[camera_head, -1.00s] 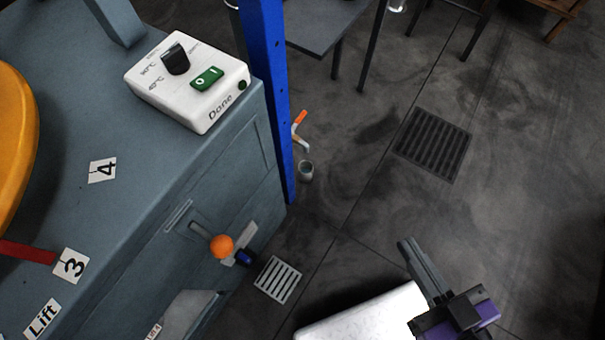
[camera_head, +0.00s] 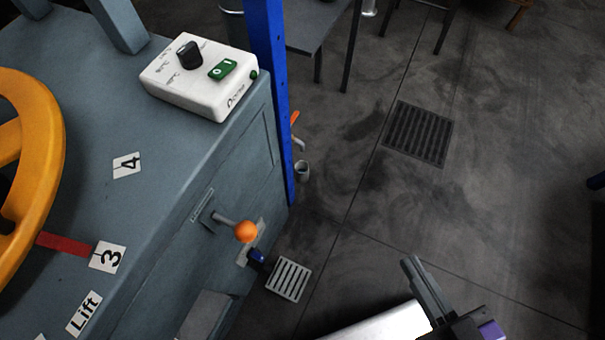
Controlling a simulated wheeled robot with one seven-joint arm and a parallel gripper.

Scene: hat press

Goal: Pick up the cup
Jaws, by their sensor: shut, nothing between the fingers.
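I cannot make out a cup for certain. A small grey, round, open-ended thing (camera_head: 302,170) shows low beside the blue post; I cannot tell whether it is a cup or a pipe end. A shiny metallic thing (camera_head: 369,8) is cut off at the top edge, and I cannot tell what it is. My gripper (camera_head: 411,263) is at the bottom, right of centre, with its dark fingers together, pointing up and to the left. It is empty and well apart from both things.
A blue-grey press cabinet (camera_head: 195,160) fills the left, with a yellow wheel (camera_head: 50,185), a white control box (camera_head: 185,88) and an orange-knobbed lever (camera_head: 246,232). A blue post (camera_head: 272,80) stands at its corner. A grey table (camera_head: 315,28) stands behind. Dark floor is open at right.

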